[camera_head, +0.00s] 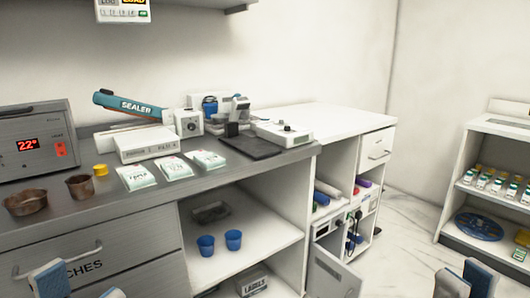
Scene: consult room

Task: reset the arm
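My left gripper (82,284) is at the bottom left, in front of the drawer fronts. Its two blue-grey fingertips stand apart with nothing seen between them. My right gripper (466,279) is at the bottom right, over the pale floor. Its two blue-grey fingertips also stand apart, with a narrower gap in this view and nothing seen between them. Only the finger ends of both grippers show; the rest of each arm is below the picture.
A grey counter (230,178) holds a display unit (35,140), brown bowls (25,202), white packets (173,168) and a sealer (130,105). Blue cups (206,244) stand on the shelf below. A cabinet door (330,275) hangs open. A bottle rack (490,205) stands right; floor (400,250) between is clear.

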